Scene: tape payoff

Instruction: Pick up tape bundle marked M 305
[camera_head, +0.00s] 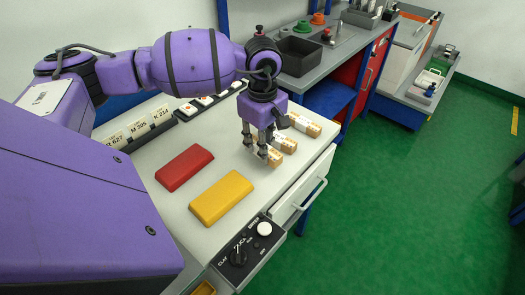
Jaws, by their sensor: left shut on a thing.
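Several small tan-and-white tape bundles lie in a row near the right edge of the white worktop: a far one (303,124), a middle one (285,143) and a near one (272,157). Their markings are too small to read. My left gripper (262,152) points down over the near bundle and is shut on it, with its fingers hiding part of it. The bundle appears to be at worktop level; I cannot tell whether it is lifted. A card reading M 305 (137,127) stands at the left back of the worktop, between two other cards. My right gripper is not in view.
A red block (184,167) and a yellow block (221,197) lie left of the bundles. A control box (246,250) with a knob and buttons sits at the front edge. A dark rack (207,104) runs along the back. A sink counter (335,58) stands behind.

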